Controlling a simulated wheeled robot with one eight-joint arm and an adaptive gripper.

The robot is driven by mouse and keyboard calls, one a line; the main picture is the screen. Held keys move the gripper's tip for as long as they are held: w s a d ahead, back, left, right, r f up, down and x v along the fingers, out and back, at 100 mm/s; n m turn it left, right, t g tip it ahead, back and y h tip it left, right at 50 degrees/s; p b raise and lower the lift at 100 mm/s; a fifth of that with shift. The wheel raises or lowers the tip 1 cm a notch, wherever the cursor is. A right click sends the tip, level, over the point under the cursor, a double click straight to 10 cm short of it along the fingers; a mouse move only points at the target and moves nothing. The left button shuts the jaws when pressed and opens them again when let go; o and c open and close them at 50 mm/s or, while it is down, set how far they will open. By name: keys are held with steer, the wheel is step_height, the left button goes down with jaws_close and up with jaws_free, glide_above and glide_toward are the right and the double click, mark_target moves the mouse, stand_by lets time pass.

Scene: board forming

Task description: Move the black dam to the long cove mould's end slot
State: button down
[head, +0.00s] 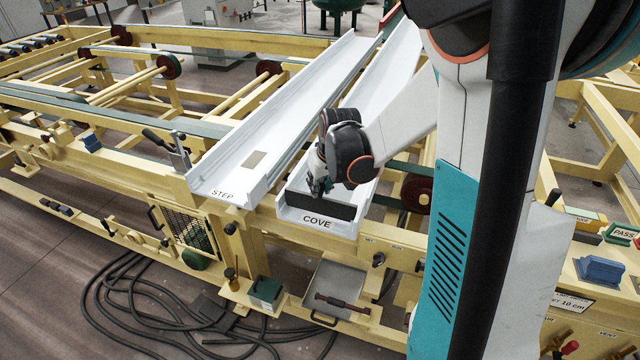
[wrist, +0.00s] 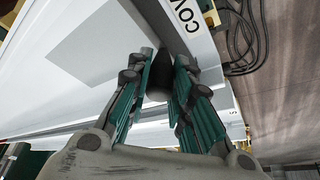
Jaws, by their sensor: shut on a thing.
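The black dam (head: 338,210) stands crosswise in the near end of the long white cove mould (head: 385,85), just behind its end wall marked COVE. My gripper (head: 321,190) reaches down into the mould from above and is shut on the dam's upper part. In the wrist view, the green-padded fingers (wrist: 165,75) close on a dark piece, and the dam (wrist: 173,36) runs as a dark strip beside the lettered wall. The fingers hide part of the dam. I cannot tell whether its lower edge sits fully in the end slot.
The white step mould (head: 300,100) lies parallel to the left, with a tan plate (head: 254,159) on its floor. The moulds rest on a yellow frame (head: 400,237). A tray with a tool (head: 340,303) and a blue block (head: 600,270) are at the front.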

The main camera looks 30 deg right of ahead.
steer(key=shift+f+b, duration=0.3)
steer(key=shift+f, duration=0.1)
steer(key=c, duration=1.3)
jaws_free()
steer(key=shift+c, duration=0.2)
steer(key=v, duration=1.2)
steer(key=shift+a, duration=0.1)
